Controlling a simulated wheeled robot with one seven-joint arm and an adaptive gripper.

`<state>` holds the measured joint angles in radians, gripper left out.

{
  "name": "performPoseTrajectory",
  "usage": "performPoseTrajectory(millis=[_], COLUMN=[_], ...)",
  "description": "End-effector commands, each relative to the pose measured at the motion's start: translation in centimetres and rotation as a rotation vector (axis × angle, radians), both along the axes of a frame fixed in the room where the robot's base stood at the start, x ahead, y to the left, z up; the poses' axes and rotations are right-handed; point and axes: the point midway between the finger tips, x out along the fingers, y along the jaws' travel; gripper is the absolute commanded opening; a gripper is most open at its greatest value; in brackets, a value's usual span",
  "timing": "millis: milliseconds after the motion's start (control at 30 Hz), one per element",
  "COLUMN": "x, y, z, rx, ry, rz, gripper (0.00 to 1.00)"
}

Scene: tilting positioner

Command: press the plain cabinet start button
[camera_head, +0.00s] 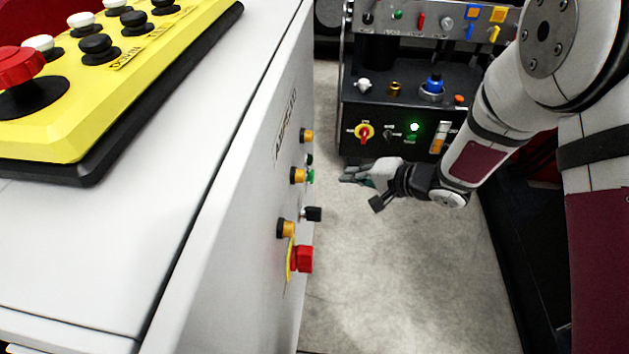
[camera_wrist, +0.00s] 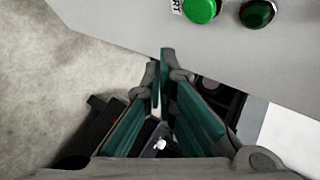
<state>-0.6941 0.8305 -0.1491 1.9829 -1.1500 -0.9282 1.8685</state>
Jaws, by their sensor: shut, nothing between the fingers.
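The white cabinet (camera_head: 225,215) fills the left and middle of the head view, with its controls on the side facing my arm. My gripper (camera_head: 346,176) is shut and empty, a little right of the green button in the head view and apart from the cabinet. Its fingertips (camera_wrist: 160,78) point towards the panel.
Amber fittings, a black knob (camera_head: 312,214) and a red switch (camera_head: 303,259) share the cabinet face. A yellow control box (camera_head: 110,100) lies on top. Behind stands a black console (camera_head: 385,120) with a lit green button (camera_head: 414,127). Floor between is clear.

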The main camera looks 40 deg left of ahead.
Motion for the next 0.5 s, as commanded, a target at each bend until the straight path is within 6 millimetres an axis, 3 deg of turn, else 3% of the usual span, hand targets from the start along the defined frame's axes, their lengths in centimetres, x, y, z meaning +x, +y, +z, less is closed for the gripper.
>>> performPoseTrajectory(millis=[300, 500], x=[-1.8, -2.2], y=[3.0, 3.6], z=[0.1, 0.0], rx=[0.001, -0.001], ry=[0.001, 0.000], rz=[0.001, 0.000], gripper=[0.00, 0.00])
